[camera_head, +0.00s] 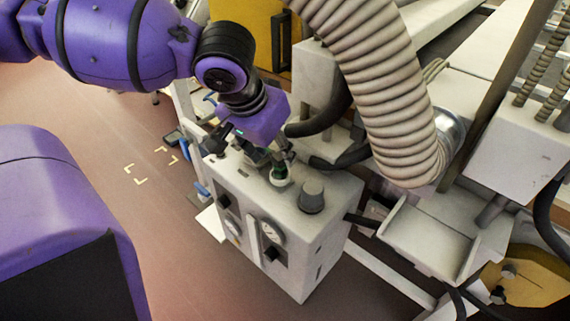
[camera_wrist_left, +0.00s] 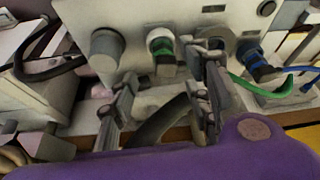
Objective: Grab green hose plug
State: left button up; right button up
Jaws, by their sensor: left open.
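The green hose plug (camera_head: 280,171) sits at a pale round fitting on top of the white-grey box, partly hidden by my gripper in the head view. In the left wrist view the green plug (camera_wrist_left: 164,62) stands between the two fingers, nearer the fingertips' level. My left gripper (camera_head: 268,154) is open just above and around the plug's area; its fingers (camera_wrist_left: 168,78) show either side of it in the wrist view, with a gap on each side. I cannot tell whether they touch it. My right gripper is not in view.
A grey knob (camera_head: 311,195) stands on the box (camera_head: 325,232) beside the plug. A blue plug (camera_wrist_left: 258,64) and a green hose (camera_wrist_left: 262,89) lie right of the fingers. A thick ribbed duct (camera_head: 385,90) hangs to the right. Open floor (camera_head: 150,220) lies left.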

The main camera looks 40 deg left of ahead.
aim_at(277, 159)
pick_arm(q)
jog(key=shift+s+b+x, duration=0.2)
jog(key=shift+b+x, duration=0.4)
jog(key=shift+x, duration=0.5)
jog(key=x, duration=0.1)
jog(key=b+x, duration=0.1)
jog(key=x, duration=0.1)
jog(key=shift+w+a+b, duration=0.15)
jog(key=shift+a+b, duration=0.1)
jog(key=shift+b, duration=0.15)
jog(key=shift+w+f+b, duration=0.25)
jog(key=shift+f+b, duration=0.05)
jog(key=shift+f, duration=0.05)
jog(key=shift+r, duration=0.1)
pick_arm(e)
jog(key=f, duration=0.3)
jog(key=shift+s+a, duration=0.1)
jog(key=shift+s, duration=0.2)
pick_arm(q)
grip_shut()
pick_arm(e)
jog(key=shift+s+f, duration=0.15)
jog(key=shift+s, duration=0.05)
